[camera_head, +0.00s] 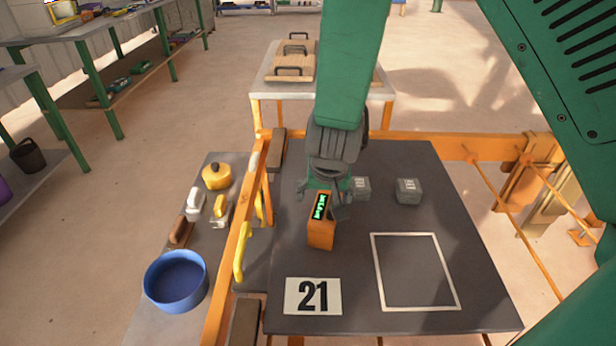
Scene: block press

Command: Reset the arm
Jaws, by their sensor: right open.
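My right arm reaches down from the top of the head view. Its dark grey gripper (327,196) is open at the far side of an upright orange block with a green lit display (320,230). The fingertips are close to the block's top; I cannot tell whether they touch it. Two small grey blocks with white markings stand on the dark table (400,255): one (360,188) just right of the gripper, partly hidden, and one (409,191) farther right. My left gripper is not in view.
A white square outline (414,307) and a card reading 21 (313,296) lie on the table. An orange rail (241,240) borders its left side, beside a blue bowl (176,281) and a yellow pot (216,177). A cart with wooden trays (293,72) stands behind.

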